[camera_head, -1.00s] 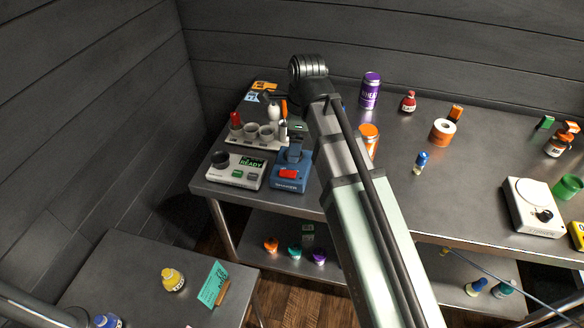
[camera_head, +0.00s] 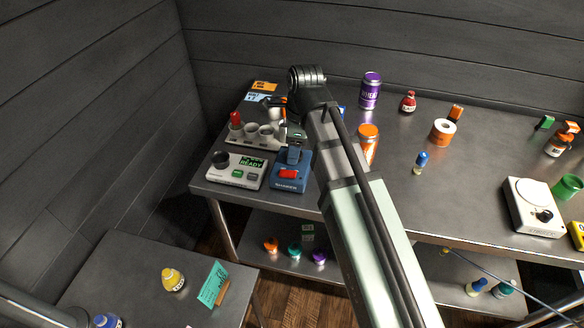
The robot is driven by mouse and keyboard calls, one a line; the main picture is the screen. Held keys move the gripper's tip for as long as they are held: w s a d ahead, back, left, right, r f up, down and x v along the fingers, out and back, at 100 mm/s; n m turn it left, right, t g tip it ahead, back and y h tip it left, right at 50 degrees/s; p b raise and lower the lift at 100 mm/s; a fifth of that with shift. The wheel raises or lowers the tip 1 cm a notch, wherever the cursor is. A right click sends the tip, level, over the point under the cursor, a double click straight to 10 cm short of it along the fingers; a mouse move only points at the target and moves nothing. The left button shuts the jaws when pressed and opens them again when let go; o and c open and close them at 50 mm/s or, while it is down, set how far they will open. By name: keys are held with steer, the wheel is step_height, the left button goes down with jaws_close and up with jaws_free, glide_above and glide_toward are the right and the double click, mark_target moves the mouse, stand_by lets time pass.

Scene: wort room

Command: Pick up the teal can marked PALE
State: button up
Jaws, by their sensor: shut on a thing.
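I cannot see a teal can marked PALE in the head view; my arm may hide it. My gripper is mostly hidden behind my own arm. Only a dark part of it seems to show left of the arm's bend, by the rack of cups (camera_head: 243,141). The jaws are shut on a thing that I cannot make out. A purple can (camera_head: 371,92) with white lettering stands upright at the back of the bench. An orange can (camera_head: 367,143) stands right of my arm, partly covered by it.
A grey device reading READY (camera_head: 235,171) and a blue device with a red part (camera_head: 290,171) stand at the bench's front left.

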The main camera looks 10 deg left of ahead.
jaws_close()
steer(key=shift+r, duration=0.2)
stand_by(0.4)
steer(key=shift+r, duration=0.55)
step_height(320, 180, up, 9)
steer(key=shift+f, duration=0.2)
